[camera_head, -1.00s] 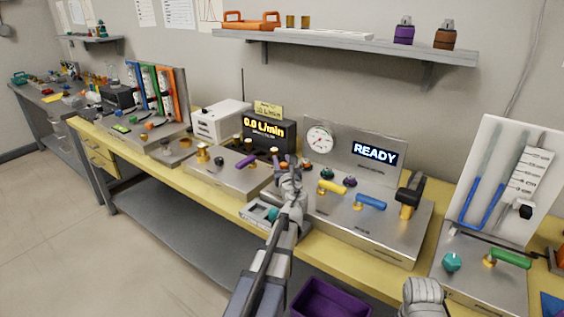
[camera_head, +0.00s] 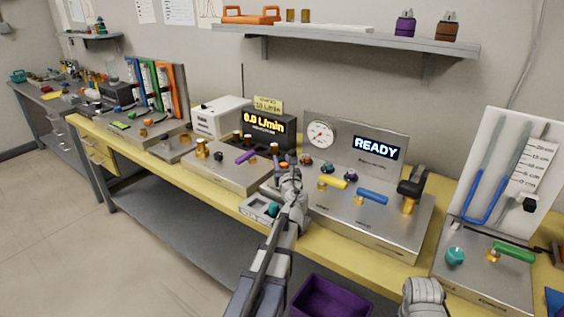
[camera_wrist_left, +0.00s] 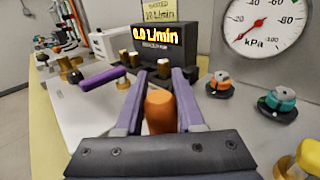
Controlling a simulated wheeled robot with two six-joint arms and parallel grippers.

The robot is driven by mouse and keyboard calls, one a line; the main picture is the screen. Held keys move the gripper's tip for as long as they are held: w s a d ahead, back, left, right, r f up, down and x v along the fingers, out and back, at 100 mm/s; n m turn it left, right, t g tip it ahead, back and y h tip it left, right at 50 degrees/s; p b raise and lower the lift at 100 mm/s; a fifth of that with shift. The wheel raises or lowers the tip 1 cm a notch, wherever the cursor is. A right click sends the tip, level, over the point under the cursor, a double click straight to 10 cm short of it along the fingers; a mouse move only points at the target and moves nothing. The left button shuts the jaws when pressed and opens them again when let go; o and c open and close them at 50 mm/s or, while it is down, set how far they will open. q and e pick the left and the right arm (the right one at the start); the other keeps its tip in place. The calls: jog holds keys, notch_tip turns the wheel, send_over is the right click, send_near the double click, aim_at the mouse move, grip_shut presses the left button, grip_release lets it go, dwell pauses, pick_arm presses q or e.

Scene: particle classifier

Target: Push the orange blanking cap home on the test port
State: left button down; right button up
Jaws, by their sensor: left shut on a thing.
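My left gripper (camera_head: 285,170) is shut on the orange blanking cap (camera_wrist_left: 160,110). In the left wrist view the cap stands between the two purple-grey fingers. In the head view only a small orange spot of it shows at the fingertips. The gripper is at the left end of the steel panel box with the gauge and the READY display (camera_head: 376,149). The test port is hidden behind the cap and gripper, so I cannot tell how the cap sits on it. A grey part of my right arm shows at the bottom right, but its fingertips are out of frame.
Beside the gripper stand the black flow meter (camera_head: 268,130) reading 0.0 L/min and a purple-handled valve (camera_head: 246,157). A round kPa gauge (camera_head: 320,135) and yellow (camera_head: 333,184) and blue (camera_head: 371,197) handles are to the right. A purple bin (camera_head: 330,300) is below the bench.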

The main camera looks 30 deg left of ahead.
pick_arm(q)
jog(key=shift+f+b, duration=0.6)
jog(key=shift+f, duration=0.1)
jog(key=shift+c, duration=2.2)
grip_release()
jog(key=shift+r, duration=0.15)
notch_tip(320, 180, up, 10)
jog(key=p, duration=1)
